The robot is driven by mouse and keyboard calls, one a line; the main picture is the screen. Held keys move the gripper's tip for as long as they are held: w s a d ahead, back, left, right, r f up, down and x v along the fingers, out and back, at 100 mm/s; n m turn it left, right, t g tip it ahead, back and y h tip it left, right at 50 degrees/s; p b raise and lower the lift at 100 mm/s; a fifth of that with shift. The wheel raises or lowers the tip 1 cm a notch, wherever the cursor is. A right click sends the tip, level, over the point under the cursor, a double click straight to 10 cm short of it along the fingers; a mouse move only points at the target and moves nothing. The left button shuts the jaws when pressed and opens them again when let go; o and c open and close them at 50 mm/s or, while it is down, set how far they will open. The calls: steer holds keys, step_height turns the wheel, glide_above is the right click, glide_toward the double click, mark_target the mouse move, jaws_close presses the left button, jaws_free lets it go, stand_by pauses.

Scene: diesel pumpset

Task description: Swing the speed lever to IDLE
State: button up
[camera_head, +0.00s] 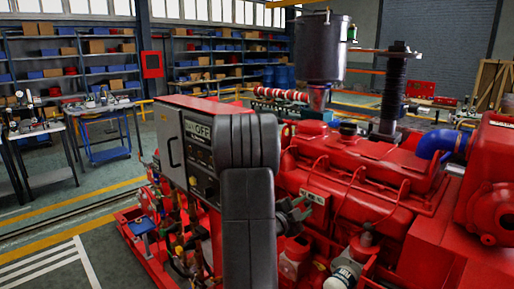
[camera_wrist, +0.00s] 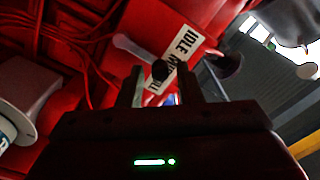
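The speed lever shows in the wrist view as a pale arm (camera_wrist: 132,46) ending in a round black knob (camera_wrist: 160,70). The knob overlaps a white label plate (camera_wrist: 182,42) that reads IDLE at its upper end; the lower lettering is partly covered. My gripper (camera_wrist: 161,88) is open, one finger on each side of the knob, with visible gaps. I cannot tell whether the knob is fully between the fingertips in depth. In the head view my gripper (camera_head: 297,213) is beside the red engine, near the small white plate (camera_head: 315,197); the lever itself is hard to make out there.
The red engine (camera_head: 370,195) fills the right, with a blue hose (camera_head: 436,144) and a dark cylinder tank (camera_head: 327,48) above. A control panel (camera_head: 200,150) stands left of my arm. Red cables (camera_wrist: 75,45) run left of the lever.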

steer(key=c, duration=0.5)
